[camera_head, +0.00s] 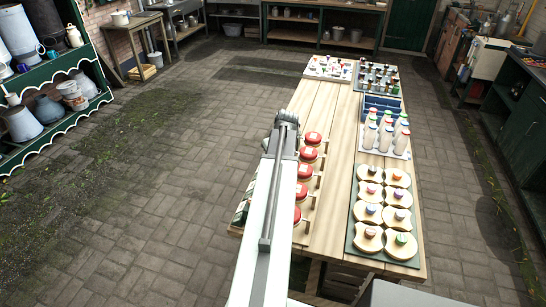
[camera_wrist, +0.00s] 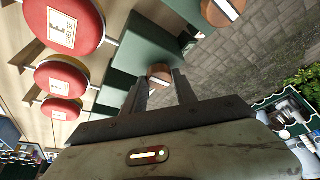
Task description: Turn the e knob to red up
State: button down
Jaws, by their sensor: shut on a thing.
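In the wrist view my gripper (camera_wrist: 159,82) points at a green panel (camera_wrist: 150,42). Its two fingers are closed on the sides of a small brown-red knob (camera_wrist: 159,72) with a pale stripe across it. I cannot read a letter on this knob or tell which way its red side faces. A similar round knob (camera_wrist: 216,12) with a white stripe is at the top right, apart from my gripper. In the head view my arm hides the gripper and the held knob.
Red cheese discs (camera_wrist: 68,78) with white labels stand in a row beside the panel, close to my gripper. The wooden table (camera_head: 320,215) also bears a green board (camera_head: 354,240) of pale cheeses and several bottles (camera_head: 387,135). The paved floor (camera_head: 150,180) at left is clear.

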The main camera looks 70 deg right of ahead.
jog(key=c, duration=1)
grip_release()
jog(key=p+v, duration=0.7)
jog(key=shift+a+r, duration=0.15)
jog(key=shift+r, duration=0.2)
jog(key=shift+s, duration=0.1)
